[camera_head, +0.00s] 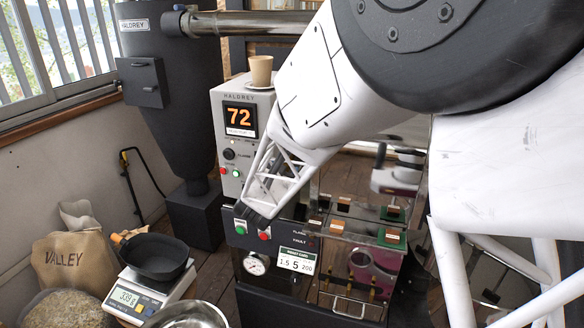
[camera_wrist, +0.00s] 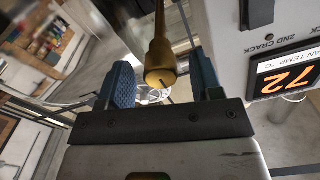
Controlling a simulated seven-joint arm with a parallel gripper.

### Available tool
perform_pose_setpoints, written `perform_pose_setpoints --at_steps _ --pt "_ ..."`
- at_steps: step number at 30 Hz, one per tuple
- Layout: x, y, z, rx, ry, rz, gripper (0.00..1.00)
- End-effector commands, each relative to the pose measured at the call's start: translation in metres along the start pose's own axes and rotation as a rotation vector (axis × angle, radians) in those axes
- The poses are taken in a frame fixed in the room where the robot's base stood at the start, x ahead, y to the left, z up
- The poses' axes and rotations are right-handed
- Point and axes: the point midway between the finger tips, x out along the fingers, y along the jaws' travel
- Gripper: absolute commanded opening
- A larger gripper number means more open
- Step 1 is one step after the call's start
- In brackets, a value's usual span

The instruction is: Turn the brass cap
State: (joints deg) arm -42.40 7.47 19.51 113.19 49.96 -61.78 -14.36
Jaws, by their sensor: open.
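The brass cap (camera_wrist: 161,72) shows in the wrist view as a gold, rounded end with a short dark mark on its face, on a narrower brass-coloured stem. My gripper (camera_wrist: 163,75) is open, with one blue finger to the left of the cap and one to the right. Gaps show on both sides, and I see no contact. I cannot tell how deep the cap lies between the fingers.
A scale (camera_head: 150,298) with a black pan (camera_head: 155,257), a steel bowl (camera_head: 188,316) and a burlap sack (camera_head: 75,262) stand at lower left.

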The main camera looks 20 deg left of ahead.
Motion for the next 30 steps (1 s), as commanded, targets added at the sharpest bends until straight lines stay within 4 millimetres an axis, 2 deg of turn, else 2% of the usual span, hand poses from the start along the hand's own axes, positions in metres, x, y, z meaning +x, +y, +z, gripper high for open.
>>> perform_pose_setpoints --at_steps 12,14,22,30 --pt "0.0051 0.0 -0.0005 0.0 0.0 0.0 0.59" --pt "0.0051 -0.0001 -0.0005 0.0 0.0 0.0 0.52" --pt "0.0051 0.0 -0.0005 0.0 0.0 0.0 0.1" --pt "0.005 0.0001 -0.0003 0.016 0.0 0.0 0.1"
